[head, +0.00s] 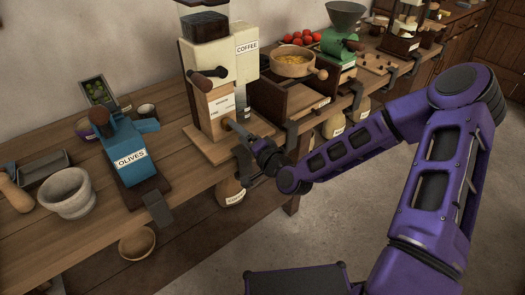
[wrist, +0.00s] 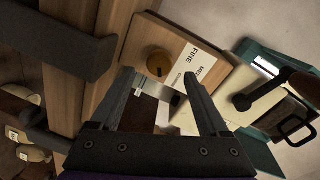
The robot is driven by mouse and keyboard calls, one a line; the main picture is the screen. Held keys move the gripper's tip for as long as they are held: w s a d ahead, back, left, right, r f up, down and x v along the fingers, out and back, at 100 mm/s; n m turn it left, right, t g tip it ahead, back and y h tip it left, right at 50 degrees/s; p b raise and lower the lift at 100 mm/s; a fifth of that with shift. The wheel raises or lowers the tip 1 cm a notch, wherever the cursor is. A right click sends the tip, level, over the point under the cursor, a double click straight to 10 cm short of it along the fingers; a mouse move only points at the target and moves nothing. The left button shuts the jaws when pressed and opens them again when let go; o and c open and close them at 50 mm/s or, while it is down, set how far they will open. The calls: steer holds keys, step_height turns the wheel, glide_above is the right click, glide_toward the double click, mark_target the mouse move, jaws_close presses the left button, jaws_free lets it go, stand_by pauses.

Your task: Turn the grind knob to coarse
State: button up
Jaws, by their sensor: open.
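The coffee grinder (head: 193,58) is a cream body on a wooden box, with a "COFFEE" label. In the wrist view, the round orange-brown grind knob (wrist: 160,61) sits on a wooden panel (wrist: 155,35). Beside it is a white label (wrist: 198,62); "FINE" is readable, the smaller words are hard to read. A dark mark shows on the knob; which setting it points at I cannot tell. My gripper (wrist: 159,74) is open, its fingertips apart on either side of the knob in the picture. Contact is not clear.
A blue press labelled "OLIVES" (head: 130,160) and a stone mortar (head: 68,193) stand left. A wooden bowl (head: 292,62) and a green mill (head: 335,52) stand right. Dark clamps (head: 292,135) stick out along the bench edge. Open floor lies in front.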

steer(key=p+v, duration=0.6)
steer(key=v, duration=0.7)
steer(key=shift+s+d+p, duration=0.15)
steer(key=shift+p, duration=0.25)
